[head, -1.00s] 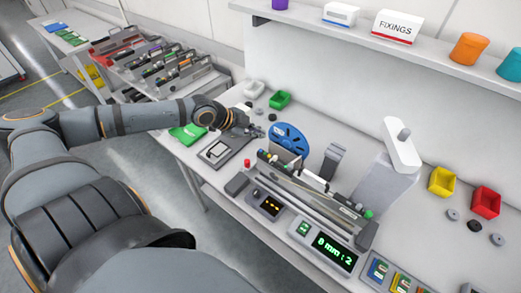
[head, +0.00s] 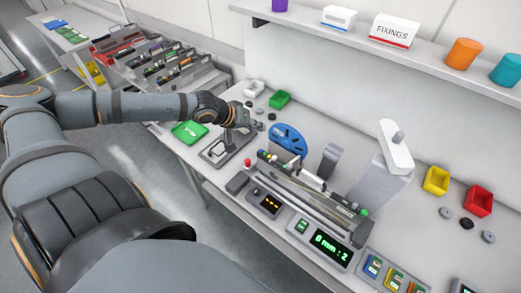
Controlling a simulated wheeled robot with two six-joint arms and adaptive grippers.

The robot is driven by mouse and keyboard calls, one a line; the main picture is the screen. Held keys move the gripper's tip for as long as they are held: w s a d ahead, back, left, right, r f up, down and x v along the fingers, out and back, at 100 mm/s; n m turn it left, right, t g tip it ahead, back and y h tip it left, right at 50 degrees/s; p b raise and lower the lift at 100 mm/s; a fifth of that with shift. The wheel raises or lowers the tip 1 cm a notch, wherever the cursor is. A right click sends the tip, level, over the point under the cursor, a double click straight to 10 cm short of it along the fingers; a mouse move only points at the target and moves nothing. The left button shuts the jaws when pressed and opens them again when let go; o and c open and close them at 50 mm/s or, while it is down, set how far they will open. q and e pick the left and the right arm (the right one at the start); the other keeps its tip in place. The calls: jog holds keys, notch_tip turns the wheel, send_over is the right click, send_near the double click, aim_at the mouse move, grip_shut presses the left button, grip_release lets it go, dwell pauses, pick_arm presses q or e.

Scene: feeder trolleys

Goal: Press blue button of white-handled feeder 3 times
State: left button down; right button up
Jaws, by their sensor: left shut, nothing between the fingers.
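A long grey feeder (head: 315,203) lies on the white bench, with a blue reel (head: 288,139) at its far left end. A short white handle piece (head: 313,180) shows on it. Small coloured parts sit near its reel end; I cannot make out a blue button for certain. My left gripper (head: 240,122) is shut and empty, over the bench left of the blue reel and apart from the feeder. It is above the rear of a dark flat plate (head: 214,153). My right gripper is not in view.
A green display (head: 331,246) and a panel with coloured labels (head: 393,276) stand at the bench front. A tall grey-white post (head: 385,175) rises behind the feeder. Yellow (head: 436,181) and red (head: 479,201) bins are at right. A trolley with several feeders (head: 165,65) stands back left.

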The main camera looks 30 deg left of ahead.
aim_at(258, 152)
pick_arm(q)
notch_tip(258, 152, down, 9)
jog(key=b, duration=0.8)
jog(key=shift+b, duration=0.4)
dwell(0.8)
jog(key=shift+f+b, duration=0.35)
jog(key=shift+b, duration=0.05)
jog(key=shift+f+b, duration=0.3)
dwell(0.4)
jog(key=shift+r+p, duration=0.75)
